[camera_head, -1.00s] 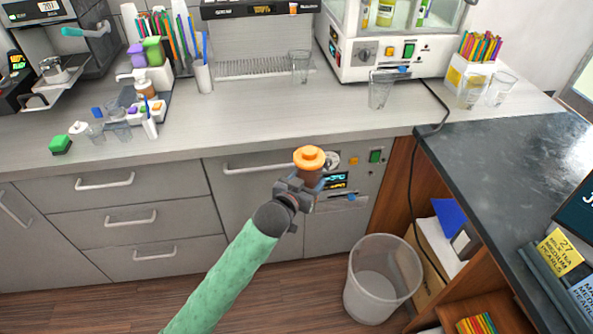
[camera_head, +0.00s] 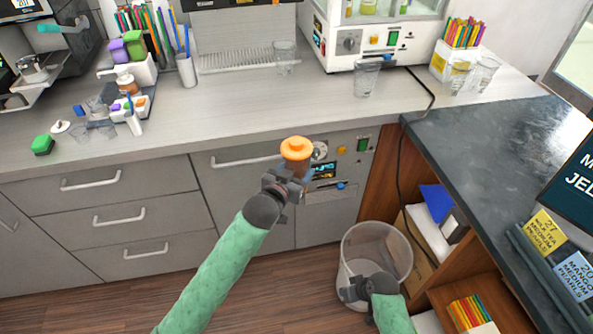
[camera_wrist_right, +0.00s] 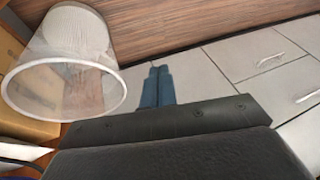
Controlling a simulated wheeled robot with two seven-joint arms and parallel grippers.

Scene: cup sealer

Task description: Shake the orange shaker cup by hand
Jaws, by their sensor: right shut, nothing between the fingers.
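The shaker cup (camera_head: 296,150) with its orange lid stands upright in my left gripper (camera_head: 286,178), held in the air in front of the counter's lower cabinets. The gripper's fingers are closed around the cup's body, and they partly hide it below the lid. My right gripper (camera_head: 352,290) is low at the bottom of the head view, in front of the clear waste bin. In the right wrist view its blue fingertips (camera_wrist_right: 157,86) are together with nothing between them.
The clear waste bin (camera_head: 388,245) stands on the floor and also shows in the right wrist view (camera_wrist_right: 62,62). A dark counter (camera_head: 480,150) is at right. Clear cups (camera_head: 366,77) stand on the grey counter (camera_head: 240,115), which has free room in the middle.

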